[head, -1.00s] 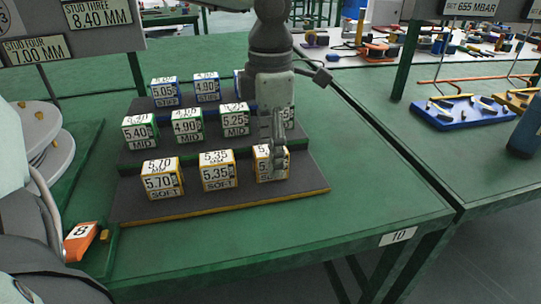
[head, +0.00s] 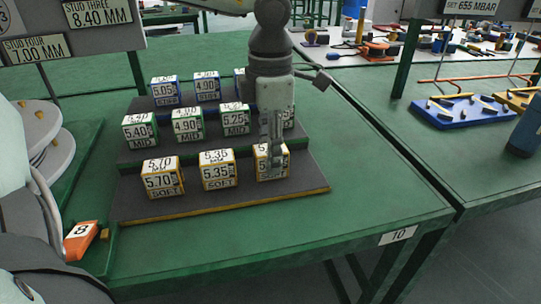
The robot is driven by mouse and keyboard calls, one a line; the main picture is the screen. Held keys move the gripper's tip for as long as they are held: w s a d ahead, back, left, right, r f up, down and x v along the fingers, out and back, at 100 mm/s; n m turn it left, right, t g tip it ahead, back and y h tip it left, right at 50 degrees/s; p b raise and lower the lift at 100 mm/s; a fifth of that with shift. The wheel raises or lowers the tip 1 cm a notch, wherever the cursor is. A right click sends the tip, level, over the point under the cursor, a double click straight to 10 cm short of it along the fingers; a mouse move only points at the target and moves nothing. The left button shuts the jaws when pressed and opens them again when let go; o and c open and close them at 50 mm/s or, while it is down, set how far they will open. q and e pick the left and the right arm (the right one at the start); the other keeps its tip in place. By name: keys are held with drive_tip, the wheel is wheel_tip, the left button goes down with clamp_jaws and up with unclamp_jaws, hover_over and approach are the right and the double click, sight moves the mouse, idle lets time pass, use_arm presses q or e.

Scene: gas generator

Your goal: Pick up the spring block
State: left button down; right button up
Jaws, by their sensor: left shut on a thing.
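The spring blocks stand in three rows on a stepped dark rack (head: 225,197). The front row has yellow-edged SOFT blocks: one marked 5.70 (head: 162,178), one marked 5.35 (head: 217,170), and a right-hand block (head: 261,166) whose label is partly hidden. My left gripper (head: 273,158) comes down from above and is shut on this right-hand block. The block still appears to rest on the front step, upright. Behind are green-edged MID blocks (head: 187,124) and blue-edged blocks (head: 207,88). My arm hides parts of the right-hand blocks in these rows. My right gripper is not in view.
The green table (head: 390,205) is clear right of and in front of the rack. An orange tag marked 8 (head: 80,240) is at the left. A blue tray (head: 462,112) with small parts lies on the table at right. Signs (head: 98,12) stand at upper left.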

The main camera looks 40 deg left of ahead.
use_arm(q)
drive_tip(key=shift+r, duration=0.2)
wheel_tip(320, 180, up, 28)
drive_tip(key=shift+f, duration=0.15)
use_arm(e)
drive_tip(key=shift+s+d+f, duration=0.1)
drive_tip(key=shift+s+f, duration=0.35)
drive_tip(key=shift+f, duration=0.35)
use_arm(q)
drive_tip(key=shift+s, duration=0.1)
